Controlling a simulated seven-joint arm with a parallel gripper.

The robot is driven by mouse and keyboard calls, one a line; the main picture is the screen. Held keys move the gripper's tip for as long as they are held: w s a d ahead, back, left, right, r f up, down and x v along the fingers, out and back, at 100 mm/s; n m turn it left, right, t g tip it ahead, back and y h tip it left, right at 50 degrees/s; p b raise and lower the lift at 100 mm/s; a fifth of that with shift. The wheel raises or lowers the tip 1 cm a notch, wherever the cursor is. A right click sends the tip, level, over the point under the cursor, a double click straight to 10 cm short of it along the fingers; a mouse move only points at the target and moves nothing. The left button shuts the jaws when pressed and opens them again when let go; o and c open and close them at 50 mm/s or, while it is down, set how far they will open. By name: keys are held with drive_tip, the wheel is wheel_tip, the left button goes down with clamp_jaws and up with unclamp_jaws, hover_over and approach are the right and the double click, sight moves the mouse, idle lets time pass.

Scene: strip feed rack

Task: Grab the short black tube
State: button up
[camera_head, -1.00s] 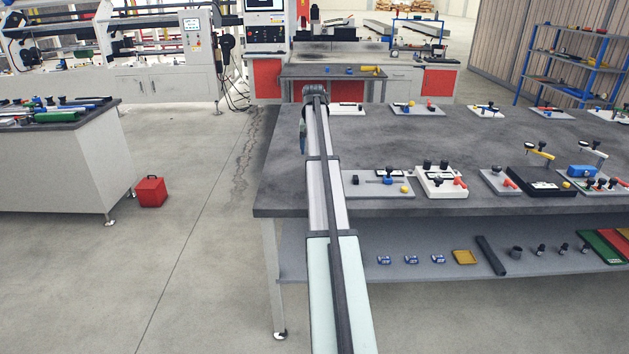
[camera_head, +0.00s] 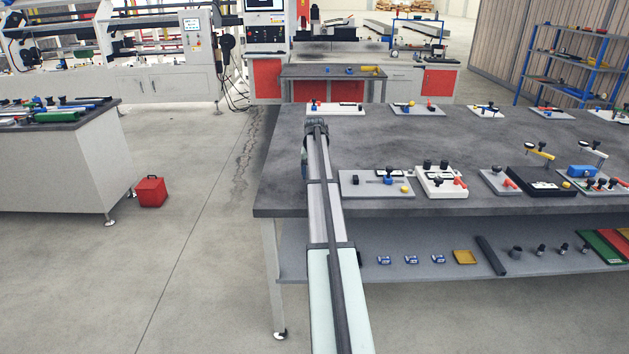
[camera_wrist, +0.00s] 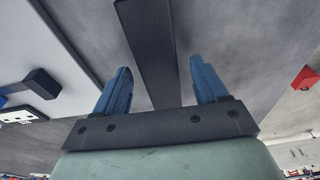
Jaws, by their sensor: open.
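A short black tube (camera_head: 516,252) stands on the lower shelf under the long grey table, right of a longer dark bar. My gripper shows in the wrist view (camera_wrist: 160,64) with its two blue fingers apart. It is open, and nothing is seen clamped in it. A flat dark bar runs between the fingers in that view; I cannot tell what it is. In the head view my arm reaches over the table's left end, and the gripper is mostly hidden behind it. The tube is well to the right of and below the arm's end.
The longer dark bar (camera_head: 491,256), a yellow tray (camera_head: 465,257) and small blue-white parts share the lower shelf (camera_head: 325,262). A grey board (camera_head: 350,191) with small parts lies right of my arm. A red box (camera_head: 151,191) stands on the floor. The table's middle is clear.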

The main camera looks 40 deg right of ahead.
drive_tip(key=shift+w+d+f, duration=0.1)
drive_tip(key=shift+f, duration=0.65)
drive_tip(key=c, duration=1.3)
